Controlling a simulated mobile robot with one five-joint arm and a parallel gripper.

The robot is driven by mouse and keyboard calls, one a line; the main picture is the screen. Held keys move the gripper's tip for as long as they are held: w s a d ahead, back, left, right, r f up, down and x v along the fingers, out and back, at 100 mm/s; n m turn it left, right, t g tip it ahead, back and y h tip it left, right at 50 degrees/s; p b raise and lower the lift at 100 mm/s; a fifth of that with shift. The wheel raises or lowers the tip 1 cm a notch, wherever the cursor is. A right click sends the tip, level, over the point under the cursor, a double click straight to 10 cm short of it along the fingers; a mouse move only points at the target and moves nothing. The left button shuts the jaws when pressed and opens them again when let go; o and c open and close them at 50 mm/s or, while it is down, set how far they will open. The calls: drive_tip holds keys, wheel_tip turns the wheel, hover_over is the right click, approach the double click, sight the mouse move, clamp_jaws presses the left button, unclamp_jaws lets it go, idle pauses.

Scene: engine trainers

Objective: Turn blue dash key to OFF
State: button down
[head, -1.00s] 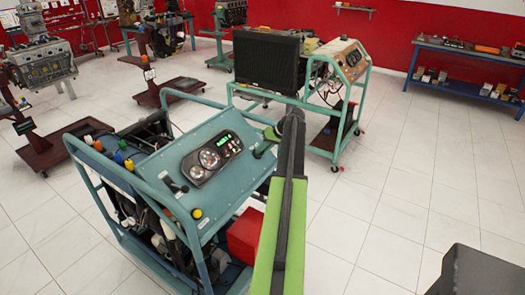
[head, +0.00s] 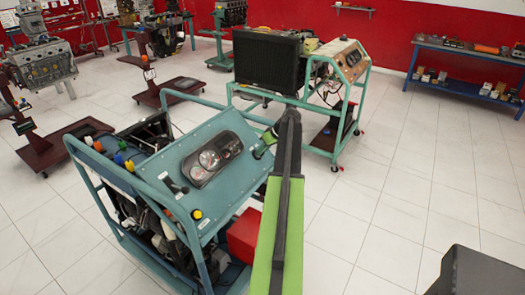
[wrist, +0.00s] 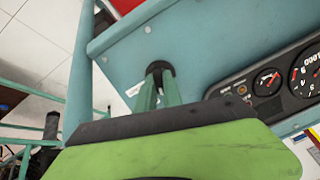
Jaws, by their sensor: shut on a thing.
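In the wrist view the cluster (wrist: 285,82) is at the right. The key (wrist: 160,68) shows only as a dark round part on the blue panel, mostly covered by the fingers. My gripper (wrist: 158,84) is shut on it, with its green fingers against the panel. In the head view my gripper (head: 265,146) reaches the panel's right end, and the key is hard to make out there.
A red box (head: 245,235) sits low on the stand's right side. A second stand with a black radiator (head: 267,62) is behind. A blue shelf bench (head: 465,68) is against the red wall.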

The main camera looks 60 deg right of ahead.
drive_tip(key=shift+a+n+h, duration=0.1)
drive_tip(key=shift+n+h, duration=0.2)
drive_tip(key=shift+n, duration=1.5)
drive_tip(key=c, duration=1.5)
unclamp_jaws()
drive_tip(key=shift+r, duration=0.15)
drive_tip(key=shift+p+v, duration=7.45)
drive_tip(key=shift+v, duration=1.15)
drive_tip(key=shift+w, duration=0.1)
